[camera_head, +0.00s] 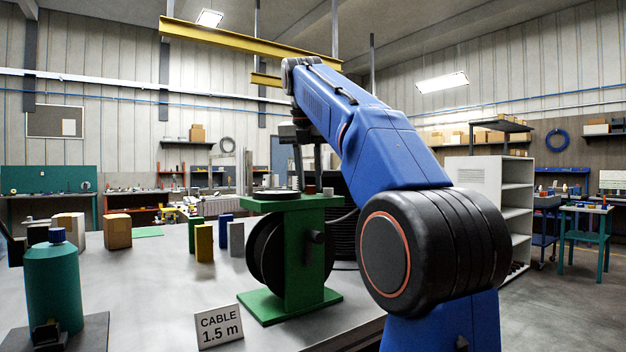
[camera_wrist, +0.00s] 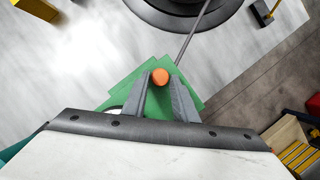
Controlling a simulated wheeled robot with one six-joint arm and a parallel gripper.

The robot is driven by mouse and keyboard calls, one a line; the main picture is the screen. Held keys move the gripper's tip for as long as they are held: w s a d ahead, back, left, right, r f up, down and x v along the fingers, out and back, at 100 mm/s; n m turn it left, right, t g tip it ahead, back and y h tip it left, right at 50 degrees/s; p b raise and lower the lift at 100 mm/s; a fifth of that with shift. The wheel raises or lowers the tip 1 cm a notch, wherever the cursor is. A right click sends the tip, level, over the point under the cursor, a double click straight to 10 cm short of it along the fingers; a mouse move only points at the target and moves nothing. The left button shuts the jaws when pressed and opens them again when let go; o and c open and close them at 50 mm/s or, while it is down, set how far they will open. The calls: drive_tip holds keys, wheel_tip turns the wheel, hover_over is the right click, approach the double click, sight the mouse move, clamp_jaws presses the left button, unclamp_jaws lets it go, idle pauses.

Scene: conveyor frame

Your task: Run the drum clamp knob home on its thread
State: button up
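An orange round knob (camera_wrist: 160,77) sits between my fingertips in the wrist view, above the green stand (camera_wrist: 128,80). In the head view the green stand (camera_head: 305,270) holds a black cable drum (camera_head: 268,250), and a small reddish knob (camera_head: 310,189) shows on its top. My gripper (camera_head: 309,183) points down over the stand's top, one finger on each side of the knob. I cannot tell whether the fingers press on it or stand slightly clear. The thread under the knob is hidden. A dark fitting (camera_head: 315,238) sticks out of the stand's side.
A "CABLE 1.5 m" sign (camera_head: 219,326) stands on the grey bench (camera_head: 150,285). A teal bottle (camera_head: 54,285), a cardboard box (camera_head: 117,231) and several coloured blocks (camera_head: 204,243) stand left of the drum. The bench front is mostly clear.

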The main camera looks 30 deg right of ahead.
drive_tip(key=c, duration=0.5)
drive_tip(key=o, duration=0.8)
